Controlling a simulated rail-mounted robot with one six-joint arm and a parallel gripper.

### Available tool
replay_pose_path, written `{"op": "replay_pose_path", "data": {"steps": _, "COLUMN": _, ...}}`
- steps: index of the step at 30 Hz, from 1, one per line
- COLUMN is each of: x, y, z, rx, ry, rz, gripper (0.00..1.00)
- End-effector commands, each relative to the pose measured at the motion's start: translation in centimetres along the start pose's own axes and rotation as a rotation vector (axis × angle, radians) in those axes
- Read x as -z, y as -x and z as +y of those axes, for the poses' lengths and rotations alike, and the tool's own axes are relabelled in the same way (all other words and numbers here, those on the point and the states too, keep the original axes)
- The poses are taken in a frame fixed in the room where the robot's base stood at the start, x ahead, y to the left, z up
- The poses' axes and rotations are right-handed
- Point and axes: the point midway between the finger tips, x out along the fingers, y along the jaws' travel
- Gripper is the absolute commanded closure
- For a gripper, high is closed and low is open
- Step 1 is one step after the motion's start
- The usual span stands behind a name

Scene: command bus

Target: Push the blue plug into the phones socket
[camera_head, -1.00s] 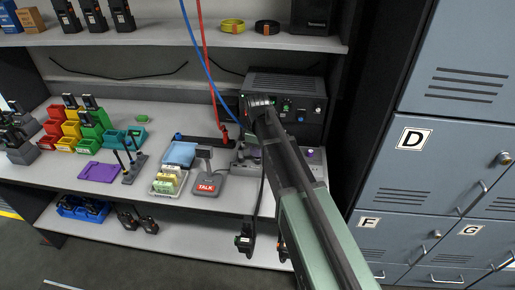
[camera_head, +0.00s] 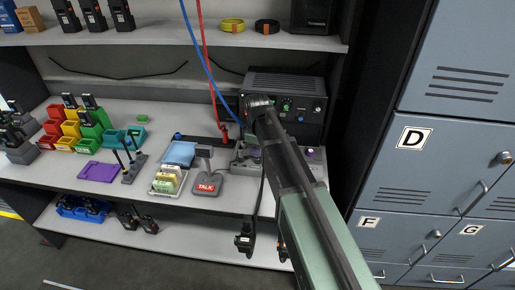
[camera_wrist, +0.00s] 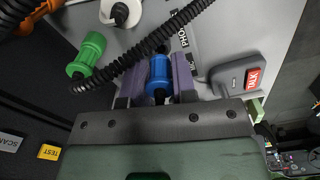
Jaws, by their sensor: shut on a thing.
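In the wrist view my gripper (camera_wrist: 157,83) has its two purple-grey fingers closed on either side of a blue plug (camera_wrist: 158,70). The plug lies over a light grey panel (camera_wrist: 215,30). A dark label starting "PHO" (camera_wrist: 181,38) is printed on the panel just beyond the plug, partly covered by a black coiled cable (camera_wrist: 135,55). The phones socket itself is not clearly visible, and I cannot tell whether the plug touches it. In the head view my arm hides the gripper and the plug.
The TALK microphone (camera_head: 207,187) stands left of my arm, close to the fingers in the wrist view. A black radio unit (camera_head: 285,96) stands behind. Blue (camera_head: 207,65) and red cords hang nearby.

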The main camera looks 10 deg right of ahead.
Motion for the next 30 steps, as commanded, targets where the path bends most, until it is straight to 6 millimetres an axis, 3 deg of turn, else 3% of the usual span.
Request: {"op": "replay_pose_path", "data": {"steps": 30, "x": 0.0, "y": -1.6, "z": 0.0, "rx": 0.000, "ry": 0.000, "rz": 0.000, "gripper": 0.90}}
